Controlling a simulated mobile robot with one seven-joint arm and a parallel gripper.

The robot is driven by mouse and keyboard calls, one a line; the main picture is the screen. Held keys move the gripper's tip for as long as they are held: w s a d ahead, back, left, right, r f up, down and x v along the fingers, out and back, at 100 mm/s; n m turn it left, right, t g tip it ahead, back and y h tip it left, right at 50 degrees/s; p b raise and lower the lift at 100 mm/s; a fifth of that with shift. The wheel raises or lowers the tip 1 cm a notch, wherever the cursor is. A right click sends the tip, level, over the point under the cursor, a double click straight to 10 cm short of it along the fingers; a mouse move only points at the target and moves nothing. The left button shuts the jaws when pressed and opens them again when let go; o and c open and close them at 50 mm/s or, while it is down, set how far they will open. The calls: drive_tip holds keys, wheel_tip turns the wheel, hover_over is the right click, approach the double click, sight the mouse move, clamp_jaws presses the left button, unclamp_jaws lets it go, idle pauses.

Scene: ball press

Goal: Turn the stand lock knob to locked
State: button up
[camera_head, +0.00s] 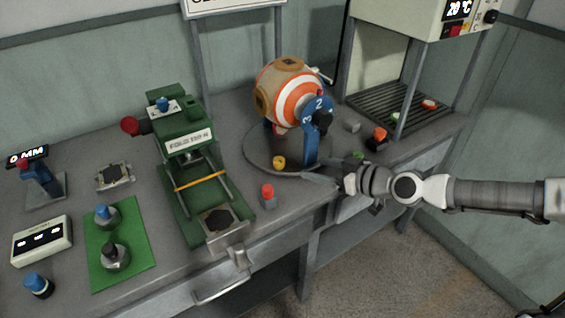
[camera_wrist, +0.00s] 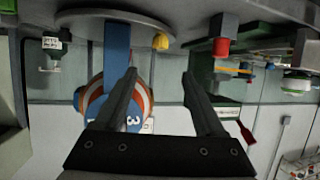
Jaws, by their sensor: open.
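The ball stand has a round grey base (camera_head: 262,160) and a blue upright (camera_head: 311,145) with numbers on it. It carries an orange and white striped ball (camera_head: 295,95). A small yellow knob (camera_head: 279,162), perhaps the stand lock knob, sits on the base. The knob also shows in the wrist view (camera_wrist: 161,41), beyond the fingertips. Its lock setting cannot be read. My gripper (camera_head: 318,178) is at the right front rim of the base, right of the yellow knob and apart from it. In the wrist view its two fingers (camera_wrist: 160,75) are spread with nothing between them.
A red-topped knob (camera_head: 268,195) stands at the front of the bench, left of my gripper. A green press (camera_head: 187,140) is further left. An orange-topped piece (camera_head: 378,137) and a small grey piece (camera_head: 351,126) lie right of the stand. A heating cabinet (camera_head: 400,100) stands at the right.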

sight(279, 160)
drive_tip(key=b+x, duration=0.2)
drive_tip(key=x, duration=1.2)
drive_tip(key=shift+b, duration=0.4)
clamp_jaws()
